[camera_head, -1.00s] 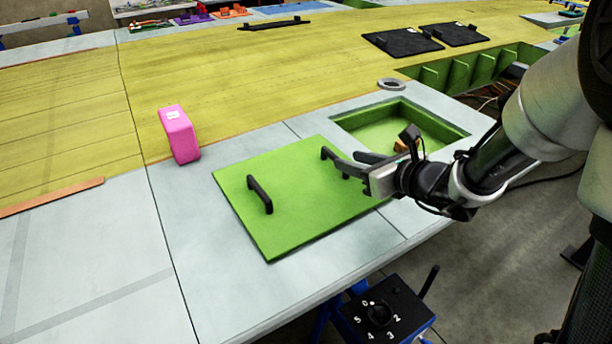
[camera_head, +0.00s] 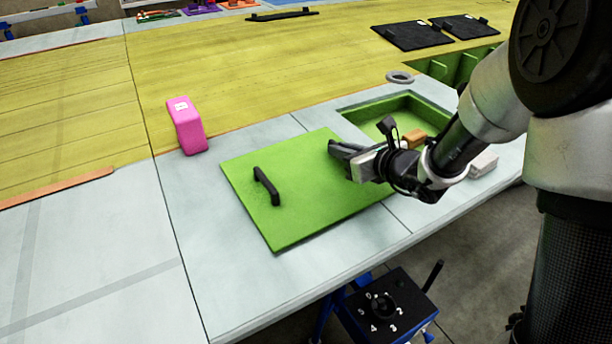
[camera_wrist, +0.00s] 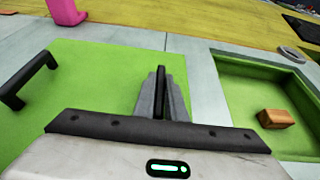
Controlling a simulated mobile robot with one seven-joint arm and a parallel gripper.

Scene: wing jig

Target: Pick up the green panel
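The green panel (camera_head: 300,205) lies flat on the pale bench top, with two black handles. Its left handle (camera_head: 266,186) is free and also shows in the wrist view (camera_wrist: 28,82). My gripper (camera_head: 345,150) is low over the panel's right side, at the other handle. In the wrist view, my grey fingers (camera_wrist: 162,98) are close together on both sides of a dark upright bar, which looks like the right handle. My gripper hides most of that handle in the head view. The panel shows no clear gap from the bench.
A green-lined recess (camera_head: 400,108) with an orange-brown block (camera_head: 414,136) lies right of the panel. A pink block (camera_head: 187,126) stands behind left. A grey ring (camera_head: 399,77) and a white block (camera_head: 483,164) are nearby. A control box (camera_head: 385,305) is below the front edge.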

